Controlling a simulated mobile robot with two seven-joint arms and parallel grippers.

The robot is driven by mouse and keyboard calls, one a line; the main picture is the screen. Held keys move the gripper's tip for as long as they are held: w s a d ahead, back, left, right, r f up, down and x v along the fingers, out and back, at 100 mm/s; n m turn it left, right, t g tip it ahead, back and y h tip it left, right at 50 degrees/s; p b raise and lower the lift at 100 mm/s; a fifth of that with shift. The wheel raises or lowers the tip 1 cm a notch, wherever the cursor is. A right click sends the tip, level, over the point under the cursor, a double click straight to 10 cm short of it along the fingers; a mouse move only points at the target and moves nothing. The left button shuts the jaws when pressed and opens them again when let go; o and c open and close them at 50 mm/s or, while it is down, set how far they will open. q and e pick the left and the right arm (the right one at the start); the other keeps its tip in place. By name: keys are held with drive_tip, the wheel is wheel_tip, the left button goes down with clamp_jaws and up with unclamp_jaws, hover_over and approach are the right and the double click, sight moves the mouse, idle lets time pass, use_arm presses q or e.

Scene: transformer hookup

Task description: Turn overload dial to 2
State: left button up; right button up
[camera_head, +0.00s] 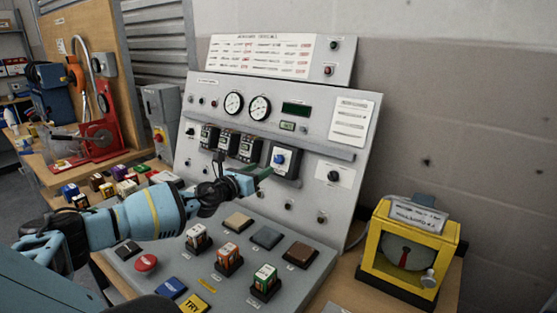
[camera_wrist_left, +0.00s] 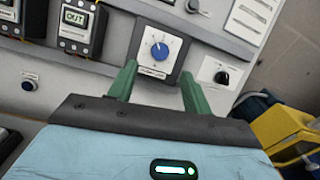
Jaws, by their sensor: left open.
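The overload dial is a round blue knob (camera_head: 280,159) on a grey module mounted on the upright panel. In the left wrist view the blue knob (camera_wrist_left: 159,51) sits on a white scale plate, with a pale mark near its top. The numbers on the scale are too small to read. My left gripper (camera_head: 262,173) is in front of the panel, just below and left of the knob. In the left wrist view its two green fingers (camera_wrist_left: 158,88) are spread apart, with the knob beyond and between their tips. They appear apart from the knob. My right gripper is not in view.
Several dark modules (camera_head: 228,145) stand in a row left of the dial. A black rotary knob (camera_head: 334,176) is to its right. Blocks and buttons cover the sloping console (camera_head: 222,277) below. A yellow framed gauge box (camera_head: 410,252) stands at the right.

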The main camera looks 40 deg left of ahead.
sight(277, 159)
use_arm(q)
drive_tip(key=shift+w+a, duration=0.15)
drive_tip(key=shift+w, duration=1.8)
drive_tip(key=shift+w+a, duration=0.15)
drive_tip(key=shift+w, duration=1.75)
drive_tip(key=shift+c, duration=0.2)
drive_tip(key=c, duration=0.9)
